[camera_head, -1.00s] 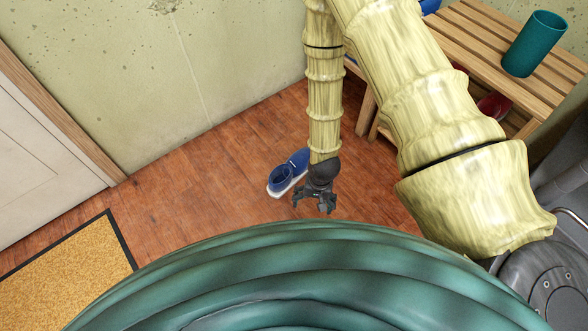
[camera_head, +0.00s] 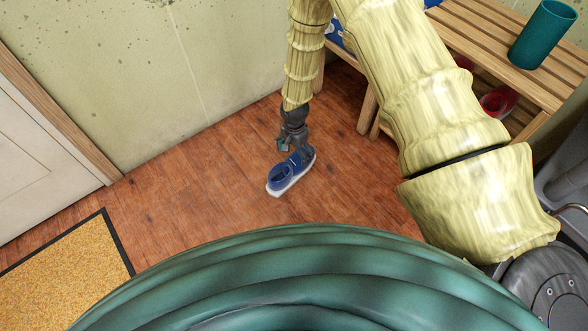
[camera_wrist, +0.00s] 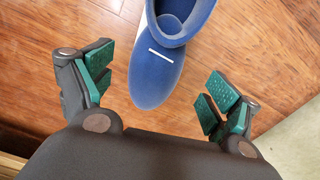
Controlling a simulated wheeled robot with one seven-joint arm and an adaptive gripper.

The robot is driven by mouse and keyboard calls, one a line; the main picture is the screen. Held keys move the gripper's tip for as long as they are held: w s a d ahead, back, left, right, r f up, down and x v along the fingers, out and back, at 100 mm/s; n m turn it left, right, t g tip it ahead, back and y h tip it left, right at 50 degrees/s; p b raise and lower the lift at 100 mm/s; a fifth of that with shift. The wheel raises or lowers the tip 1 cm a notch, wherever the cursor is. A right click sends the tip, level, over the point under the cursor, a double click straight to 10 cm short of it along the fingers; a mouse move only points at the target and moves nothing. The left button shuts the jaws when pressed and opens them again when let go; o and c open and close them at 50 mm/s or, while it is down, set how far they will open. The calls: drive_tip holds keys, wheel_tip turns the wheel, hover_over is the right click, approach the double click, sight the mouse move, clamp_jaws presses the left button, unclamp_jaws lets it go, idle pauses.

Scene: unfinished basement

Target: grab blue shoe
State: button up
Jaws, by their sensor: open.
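The blue shoe (camera_head: 284,177) with a white sole lies on the wooden floor, its opening toward the lower left in the head view. My gripper (camera_head: 292,150) is at its toe end, pointing down, open and empty. In the wrist view, the blue shoe (camera_wrist: 163,55) points its rounded toe at the gripper base. The toe lies between the two spread green-padded fingers of my gripper (camera_wrist: 160,88), with space on both sides. I cannot tell how far above the floor the fingertips are.
A slatted wooden bench (camera_head: 480,45) stands at the upper right, with a teal cup (camera_head: 543,34) on top and a red item (camera_head: 497,101) below. A yellow mat (camera_head: 70,270) lies at the lower left by a white door (camera_head: 40,150). The floor around the shoe is clear.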

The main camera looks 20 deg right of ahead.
sight(294, 161)
drive_tip(key=shift+s+a+f+b, duration=0.1)
drive_tip(key=shift+f+b, duration=1)
drive_tip(key=shift+f, duration=0.65)
drive_tip(key=shift+s+a+f+b, duration=0.1)
drive_tip(key=shift+f+b, duration=0.95)
drive_tip(key=shift+f, duration=0.7)
drive_tip(key=c, duration=1.3)
